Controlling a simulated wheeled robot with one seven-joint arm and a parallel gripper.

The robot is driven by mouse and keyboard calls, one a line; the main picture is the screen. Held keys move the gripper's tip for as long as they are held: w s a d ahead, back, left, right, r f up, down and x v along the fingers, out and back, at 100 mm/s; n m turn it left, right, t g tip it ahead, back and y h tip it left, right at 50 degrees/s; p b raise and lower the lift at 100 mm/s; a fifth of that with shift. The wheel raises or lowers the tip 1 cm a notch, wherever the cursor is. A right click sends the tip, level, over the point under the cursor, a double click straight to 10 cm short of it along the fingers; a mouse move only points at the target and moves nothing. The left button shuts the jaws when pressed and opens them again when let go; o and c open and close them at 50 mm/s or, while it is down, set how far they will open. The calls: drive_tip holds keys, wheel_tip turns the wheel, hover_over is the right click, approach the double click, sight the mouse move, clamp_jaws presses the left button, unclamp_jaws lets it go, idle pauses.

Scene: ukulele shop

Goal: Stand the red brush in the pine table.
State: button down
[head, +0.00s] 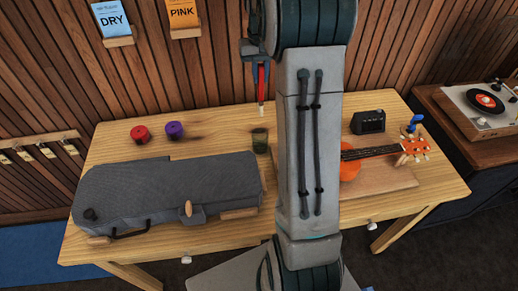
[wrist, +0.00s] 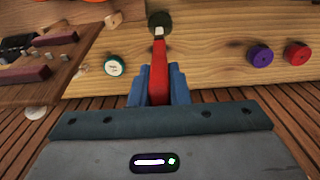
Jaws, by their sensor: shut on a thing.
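My gripper (head: 263,66) is shut on the red brush (head: 262,80), which hangs upright with its pale tip down. In the wrist view the blue fingers clasp the red brush (wrist: 159,75) on both sides. The pine table (head: 220,122) stands below. A dark green cup (head: 260,141) stands on the table. In the head view the brush tip is just above the cup in the picture, apart from it. In the wrist view the tip overlaps the near edge of the dark round cup (wrist: 159,19); their true distance is hard to tell.
A red spool (head: 140,134) and a purple spool (head: 174,130) lie left of the cup. A grey instrument case (head: 165,190) covers the table's front left. An orange ukulele (head: 385,153), a small black amplifier (head: 368,122) and a blue item (head: 414,122) are at the right.

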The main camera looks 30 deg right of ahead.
sight(260, 95)
wheel_tip(260, 95, down, 8)
drive_tip(key=b, duration=0.7)
drive_tip(key=shift+w, duration=0.15)
wheel_tip(260, 95, down, 10)
drive_tip(key=p, duration=0.1)
drive_tip(key=shift+f, duration=0.1)
drive_tip(key=shift+f, duration=0.15)
drive_tip(key=c, duration=1.4)
unclamp_jaws()
drive_tip(key=shift+o, duration=0.2)
